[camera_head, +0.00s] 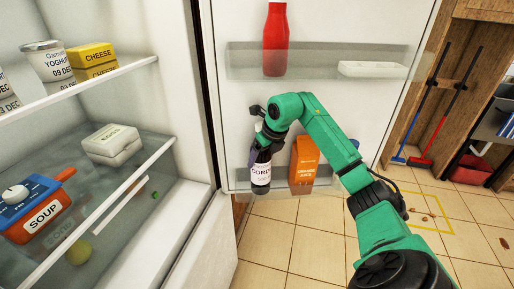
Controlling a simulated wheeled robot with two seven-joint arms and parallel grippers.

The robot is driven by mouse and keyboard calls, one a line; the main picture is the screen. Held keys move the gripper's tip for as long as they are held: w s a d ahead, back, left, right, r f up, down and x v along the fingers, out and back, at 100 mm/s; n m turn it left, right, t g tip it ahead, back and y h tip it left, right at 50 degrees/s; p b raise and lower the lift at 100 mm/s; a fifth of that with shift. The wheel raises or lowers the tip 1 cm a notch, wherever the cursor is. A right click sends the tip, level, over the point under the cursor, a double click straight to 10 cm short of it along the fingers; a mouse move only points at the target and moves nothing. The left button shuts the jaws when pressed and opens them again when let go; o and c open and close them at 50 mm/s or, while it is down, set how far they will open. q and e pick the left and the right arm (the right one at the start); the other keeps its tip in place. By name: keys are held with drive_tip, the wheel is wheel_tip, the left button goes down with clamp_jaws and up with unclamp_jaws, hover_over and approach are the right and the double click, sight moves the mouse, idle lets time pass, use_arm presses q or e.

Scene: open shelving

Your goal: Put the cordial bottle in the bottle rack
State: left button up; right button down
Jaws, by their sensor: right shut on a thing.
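The cordial bottle (260,176), dark with a white label, is upright at the lower part of the open fridge door. My right gripper (264,141) is above it and shut on its top, with the green arm coming in from the lower right. The bottle stands at the left part of the lower door rack (285,188), left of an orange juice carton (304,160). I cannot tell whether its base touches the rack floor. The gripper hides the bottle's neck. My left gripper is not in view.
The upper door rack (325,62) holds a red bottle (275,40) and a white box (372,69). Fridge shelves at left hold yoghurt (47,62), cheese (93,60), a white container (113,145) and soup (38,212). A broom cupboard (425,110) stands at right; tiled floor lies below.

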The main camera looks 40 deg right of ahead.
drive_tip(key=shift+s+r, duration=0.3)
drive_tip(key=shift+s, duration=0.65)
drive_tip(key=shift+w+f, duration=0.15)
drive_tip(key=shift+f, duration=0.05)
unclamp_jaws()
drive_tip(key=shift+w+f, duration=0.15)
drive_tip(key=shift+r, duration=0.2)
drive_tip(key=shift+s+r+b, duration=0.3)
drive_tip(key=shift+s+r, duration=0.05)
drive_tip(key=shift+r, duration=0.15)
use_arm(q)
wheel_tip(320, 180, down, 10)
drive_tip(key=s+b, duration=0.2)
drive_tip(key=b, duration=0.6)
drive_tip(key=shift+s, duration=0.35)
use_arm(e)
drive_tip(key=s, duration=1.2)
drive_tip(key=shift+a, duration=0.2)
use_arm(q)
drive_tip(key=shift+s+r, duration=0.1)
